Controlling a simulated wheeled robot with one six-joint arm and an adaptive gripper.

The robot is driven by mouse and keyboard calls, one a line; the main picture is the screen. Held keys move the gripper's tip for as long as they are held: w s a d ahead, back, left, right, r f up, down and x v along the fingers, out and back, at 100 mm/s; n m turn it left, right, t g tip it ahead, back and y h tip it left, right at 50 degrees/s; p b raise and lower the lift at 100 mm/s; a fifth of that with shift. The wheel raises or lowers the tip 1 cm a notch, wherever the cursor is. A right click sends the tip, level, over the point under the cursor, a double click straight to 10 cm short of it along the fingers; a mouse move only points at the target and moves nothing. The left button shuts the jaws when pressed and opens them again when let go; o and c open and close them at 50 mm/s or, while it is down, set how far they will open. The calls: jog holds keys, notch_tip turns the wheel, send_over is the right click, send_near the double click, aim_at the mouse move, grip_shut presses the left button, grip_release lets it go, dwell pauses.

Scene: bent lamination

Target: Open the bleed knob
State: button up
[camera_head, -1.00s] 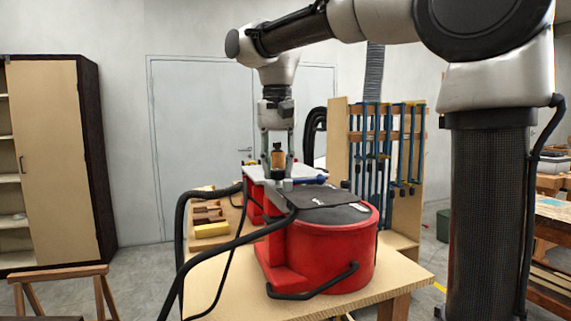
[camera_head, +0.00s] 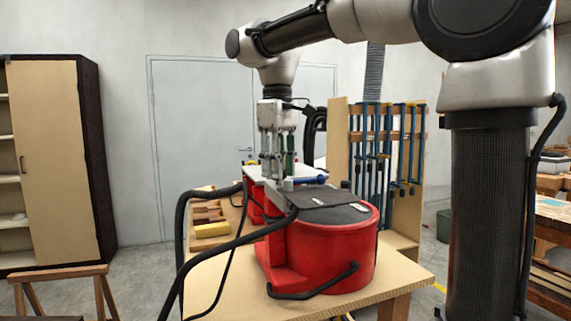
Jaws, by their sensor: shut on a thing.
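My gripper (camera_head: 277,172) points straight down over the grey top plate (camera_head: 262,174) of the red machine (camera_head: 330,252). Its fingers are shut on a small part at the plate, which I take to be the bleed knob. The knob is mostly hidden by the fingers, and its turn cannot be read. A small grey cylinder (camera_head: 287,185) stands just right of the fingertips. A blue fitting (camera_head: 311,180) lies farther right on the plate. A black flat cover (camera_head: 326,196) lies on the red tank.
Black hoses (camera_head: 222,247) loop down the machine's left side. It stands on a light wooden table (camera_head: 225,283). Wooden blocks and a yellow block (camera_head: 212,230) lie behind left. A rack of blue clamps (camera_head: 387,150) stands behind right. There is free air left of the gripper.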

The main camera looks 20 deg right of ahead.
jog(key=n, duration=0.4)
jog(key=shift+s+d+n, duration=0.1)
jog(key=shift+d+n, duration=0.1)
jog(key=shift+n, duration=0.1)
jog(key=n, duration=0.4)
jog(key=shift+n, duration=0.3)
jog(key=o, duration=1)
notch_tip(320, 180, up, 12)
jog(key=shift+d+r, duration=0.1)
